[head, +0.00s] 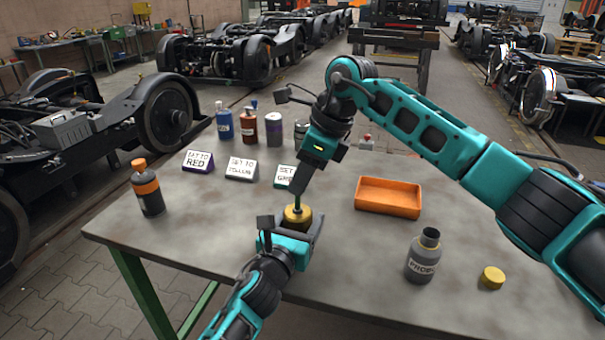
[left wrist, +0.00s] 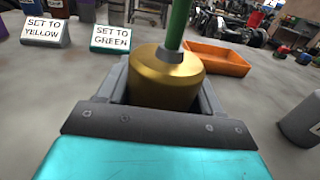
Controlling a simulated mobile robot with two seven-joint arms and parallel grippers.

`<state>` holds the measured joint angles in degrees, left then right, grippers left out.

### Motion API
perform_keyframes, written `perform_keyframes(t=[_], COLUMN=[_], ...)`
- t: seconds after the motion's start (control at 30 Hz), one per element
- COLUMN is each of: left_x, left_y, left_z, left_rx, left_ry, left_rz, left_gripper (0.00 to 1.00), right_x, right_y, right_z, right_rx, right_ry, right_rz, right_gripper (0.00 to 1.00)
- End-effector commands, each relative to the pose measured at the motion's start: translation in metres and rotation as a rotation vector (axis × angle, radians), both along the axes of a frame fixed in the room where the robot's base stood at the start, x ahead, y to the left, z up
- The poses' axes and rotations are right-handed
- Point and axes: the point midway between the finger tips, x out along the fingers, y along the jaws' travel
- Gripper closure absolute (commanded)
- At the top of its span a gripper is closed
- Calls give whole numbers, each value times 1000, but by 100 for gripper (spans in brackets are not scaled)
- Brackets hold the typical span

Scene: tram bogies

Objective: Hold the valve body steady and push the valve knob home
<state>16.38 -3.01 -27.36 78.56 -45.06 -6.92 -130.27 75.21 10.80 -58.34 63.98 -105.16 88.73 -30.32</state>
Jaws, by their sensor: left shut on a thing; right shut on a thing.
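The valve body is a brass-coloured cylinder (head: 298,217) standing on the table. My left gripper (head: 293,228) is shut on it from the near side. In the left wrist view the body (left wrist: 165,82) sits between the two grey fingers (left wrist: 165,95). The valve knob has a green stem (left wrist: 179,22), upright in a grey collar on top of the body. My right gripper (head: 298,188) comes down from above and is shut on the knob, whose upper part its fingers hide. How deep the stem sits in the body is hidden.
Signs reading red, yellow and green (head: 286,176) stand behind the valve, with several bottles (head: 273,129) beyond. An orange tray (head: 388,197) lies to the right. A grey bottle (head: 423,256) and a yellow cap (head: 492,278) stand front right. An orange-topped bottle (head: 149,190) stands left.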

Motion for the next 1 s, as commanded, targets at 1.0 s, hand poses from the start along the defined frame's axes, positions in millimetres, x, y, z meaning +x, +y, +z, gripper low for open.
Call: perform_keyframes(t=[1.0], left_x=[0], left_y=[0], left_z=[0], left_rx=[0], left_ry=[1], left_rz=[0], left_gripper=[69], right_x=[0], right_y=[0], right_z=[-19], right_rx=[0], right_ry=[0], right_rz=[-1], right_gripper=[97])
